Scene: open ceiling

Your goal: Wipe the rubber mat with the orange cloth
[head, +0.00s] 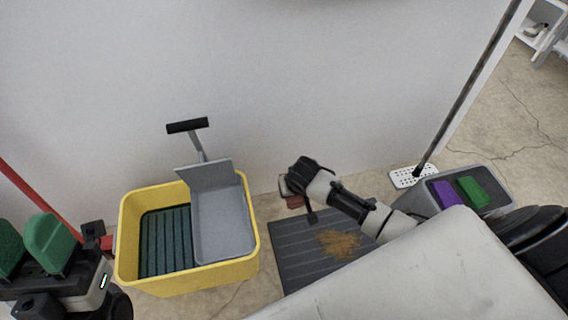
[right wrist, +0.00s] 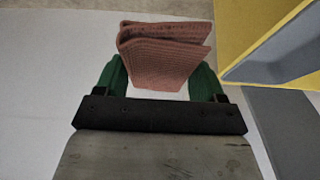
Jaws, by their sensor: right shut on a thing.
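The dark grey rubber mat (head: 292,240) lies on the floor by the wall, with a patch of brown dirt (head: 338,243) on it. My right gripper (head: 291,188) is above the mat's far left corner. It is shut on a folded, reddish-orange cloth (right wrist: 165,55), which sits between its green fingers in the right wrist view. In the head view the cloth (head: 292,201) is mostly hidden by the gripper. My right arm covers part of the mat's right side. My left gripper (head: 24,246) is at the lower left, its green fingers apart and empty.
A yellow tub (head: 190,278) left of the mat holds a grey dustpan (head: 222,228) and a dark ribbed thing (head: 165,243). A grey bin (head: 490,179) at right holds purple and green items. A pole with a white perforated foot (head: 409,178) leans beside it.

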